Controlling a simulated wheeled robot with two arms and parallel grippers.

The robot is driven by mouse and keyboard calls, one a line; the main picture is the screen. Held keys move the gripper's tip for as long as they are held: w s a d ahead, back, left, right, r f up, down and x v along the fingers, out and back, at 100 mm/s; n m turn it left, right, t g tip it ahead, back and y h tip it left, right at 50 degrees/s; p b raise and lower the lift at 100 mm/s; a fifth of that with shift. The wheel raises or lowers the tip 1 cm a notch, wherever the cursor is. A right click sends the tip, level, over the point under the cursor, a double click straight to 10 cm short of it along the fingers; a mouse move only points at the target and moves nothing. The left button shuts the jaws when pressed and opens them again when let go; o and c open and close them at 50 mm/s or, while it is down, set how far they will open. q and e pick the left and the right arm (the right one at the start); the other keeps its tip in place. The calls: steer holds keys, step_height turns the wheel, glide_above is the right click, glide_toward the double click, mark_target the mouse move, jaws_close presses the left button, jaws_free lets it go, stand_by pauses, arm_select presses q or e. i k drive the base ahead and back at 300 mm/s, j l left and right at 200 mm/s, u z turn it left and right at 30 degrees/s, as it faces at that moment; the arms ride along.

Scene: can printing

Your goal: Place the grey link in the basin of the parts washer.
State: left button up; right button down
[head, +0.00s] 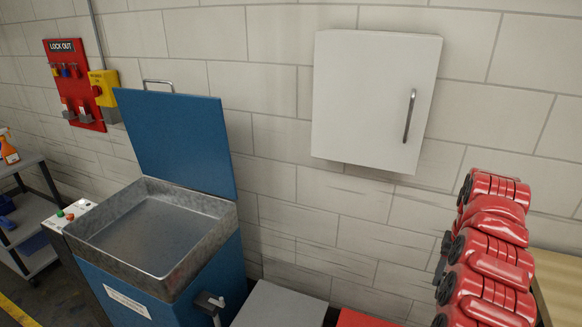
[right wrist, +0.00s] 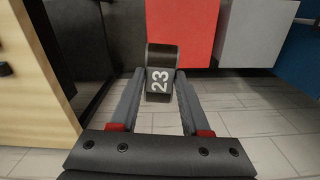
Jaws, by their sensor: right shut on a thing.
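The blue parts washer (head: 170,292) stands at the left in the head view with its lid (head: 178,138) raised against the wall. Its metal basin (head: 150,232) is open and looks empty. In the right wrist view my right gripper (right wrist: 160,84) is shut on a dark grey link (right wrist: 162,57) marked with a white 23. The link sits between the fingertips, above the floor. Neither the link nor my right gripper shows in the head view; only my red right arm is seen at the right. My left gripper is not in view.
A tap-like fitting (head: 211,304) sticks out at the washer's front right corner. A grey-topped unit (head: 282,306) and a red one (head: 365,318) stand right of it. A white cabinet (head: 372,95) hangs on the wall. A cart (head: 32,250) with an orange bottle (head: 9,148) is far left.

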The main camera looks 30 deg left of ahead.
mark_target(150, 250)
steer(key=i+j+u, duration=0.1)
steer(key=j+u, duration=0.2)
steer(key=u, duration=0.15)
steer(key=i+j+u, duration=0.15)
steer(key=u, duration=0.25)
steer(key=i+j+u, duration=0.15)
steer(key=j+u, duration=0.15)
steer(key=u, duration=0.15)
steer(key=i+j+u, duration=0.1)
steer(key=u, duration=0.3)
steer(key=i+j, duration=0.1)
steer(key=i, duration=0.25)
steer(key=i+j, duration=0.1)
steer(key=i, duration=0.2)
